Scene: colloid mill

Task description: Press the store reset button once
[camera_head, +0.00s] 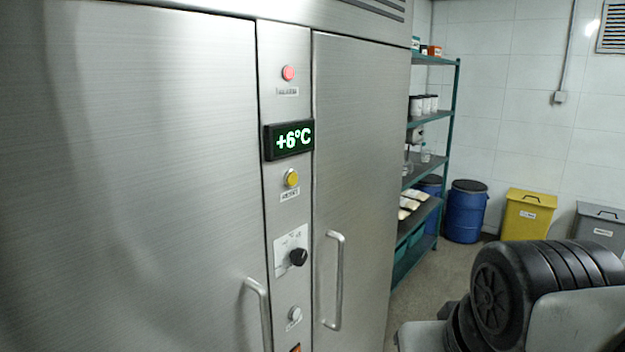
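A tall brushed-steel cabinet (150,180) fills the left and middle of the view. Its narrow control strip stands between two doors. On the strip, from top to bottom, are a red round button or lamp (288,73), a green display (289,139) reading +6°C, a yellow round button (291,178), a black rotary knob (298,257) on a pale plate and a white round button or lamp (295,313). The small labels are too blurred to read, so I cannot tell which one is the store reset. My gripper is not in view.
Bar handles stand out from the left door (259,312) and right door (335,280). A green shelf rack (447,150) stands beyond the cabinet, with blue drums (466,212), a yellow bin (528,214) and a grey bin (598,226). Black ribbed parts, possibly mine, fill the lower right.

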